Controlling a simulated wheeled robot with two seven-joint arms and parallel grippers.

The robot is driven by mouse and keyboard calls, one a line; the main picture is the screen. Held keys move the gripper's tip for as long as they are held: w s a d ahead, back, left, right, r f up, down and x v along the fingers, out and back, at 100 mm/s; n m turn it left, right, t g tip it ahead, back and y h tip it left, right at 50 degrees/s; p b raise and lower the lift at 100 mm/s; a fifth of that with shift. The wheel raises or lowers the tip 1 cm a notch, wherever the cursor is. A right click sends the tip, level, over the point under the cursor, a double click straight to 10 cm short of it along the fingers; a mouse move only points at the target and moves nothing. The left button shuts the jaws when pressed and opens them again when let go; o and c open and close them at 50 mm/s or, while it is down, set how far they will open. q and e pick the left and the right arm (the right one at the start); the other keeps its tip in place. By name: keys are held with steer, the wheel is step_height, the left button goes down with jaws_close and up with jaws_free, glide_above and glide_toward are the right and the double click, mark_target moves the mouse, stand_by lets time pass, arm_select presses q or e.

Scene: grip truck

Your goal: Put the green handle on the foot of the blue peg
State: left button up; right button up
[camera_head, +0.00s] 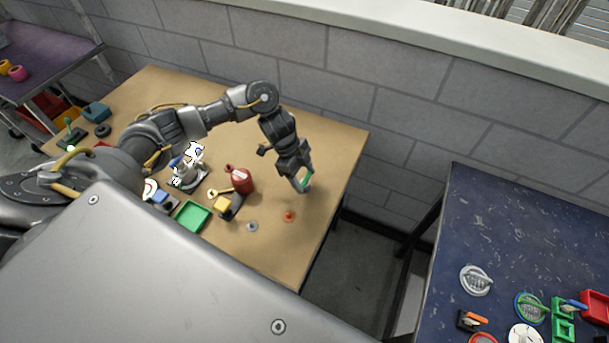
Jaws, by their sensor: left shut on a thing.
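My left gripper (303,187) is over the right part of the tan table, its fingers pointing down. It is shut on a small green piece, which looks like the green handle (307,180); the fingers hide part of it. I cannot tell for sure which thing is the blue peg. One small blue piece (159,197) is at the left front of the tan table, partly beside my arm. Another blue piece (573,304) is by green blocks on the dark blue table. My right gripper is not in view.
On the tan table (325,150) are a red bottle (241,180), a green tray (192,217), a yellow block (222,206), an orange piece (289,216) and a small grey disc (252,226). A gap separates it from the dark blue table (480,220). The brick wall stands behind.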

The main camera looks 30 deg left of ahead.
arm_select(q)
steer(key=shift+f, duration=0.45)
stand_by(0.9)
steer(key=o, duration=1.4)
step_height(320, 180, up, 8)
steer(key=p, duration=0.8)
steer(key=shift+f, duration=0.2)
steer(key=shift+f, duration=0.1)
